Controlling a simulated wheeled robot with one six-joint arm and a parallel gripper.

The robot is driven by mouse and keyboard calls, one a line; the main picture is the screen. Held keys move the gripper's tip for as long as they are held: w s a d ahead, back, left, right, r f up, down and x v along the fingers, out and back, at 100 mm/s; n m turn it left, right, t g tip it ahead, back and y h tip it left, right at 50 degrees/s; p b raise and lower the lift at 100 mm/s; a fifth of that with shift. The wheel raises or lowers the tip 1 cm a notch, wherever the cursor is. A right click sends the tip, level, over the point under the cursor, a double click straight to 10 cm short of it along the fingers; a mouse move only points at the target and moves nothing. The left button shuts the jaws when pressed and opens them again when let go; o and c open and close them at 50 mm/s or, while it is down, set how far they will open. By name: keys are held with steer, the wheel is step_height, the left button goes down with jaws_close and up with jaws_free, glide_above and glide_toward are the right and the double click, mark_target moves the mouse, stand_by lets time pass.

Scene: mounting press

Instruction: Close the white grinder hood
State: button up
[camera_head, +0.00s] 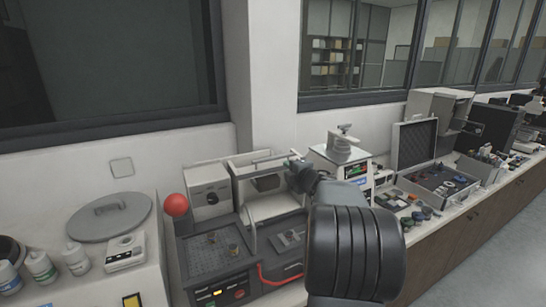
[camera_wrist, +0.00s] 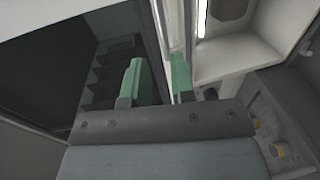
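The white grinder hood (camera_head: 262,158) is raised above the grey work tray of the bench machine (camera_head: 215,283). My gripper (camera_head: 294,163) is at the hood's upper right edge, with my dark arm reaching in from the front. In the wrist view, my gripper's two green fingertips (camera_wrist: 160,80) are apart. A pale upright edge of the hood (camera_wrist: 160,45) runs between them. Whether either finger touches this edge cannot be told. My dark wrist hides the lower part of the contact area, and my arm hides the machine's right side in the head view.
A red ball knob (camera_head: 176,205) stands at the machine's left. A round grey lid (camera_head: 109,217) and white bottles (camera_head: 41,266) are further left. An open case (camera_head: 440,180) and a white instrument (camera_head: 343,158) stand on the right. The wall is close behind.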

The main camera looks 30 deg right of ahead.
mark_target(273, 159)
steer(key=w+p, duration=0.1)
steer(key=w, duration=0.3)
steer(key=w+d+f+p, duration=0.1)
steer(key=w, duration=0.3)
steer(key=w+p, duration=0.1)
steer(key=w, duration=0.3)
steer(key=shift+w+d+f+p, duration=0.2)
steer(key=shift+w+d+p, duration=0.1)
steer(key=shift+p, duration=0.05)
steer(key=shift+c, duration=0.5)
jaws_close()
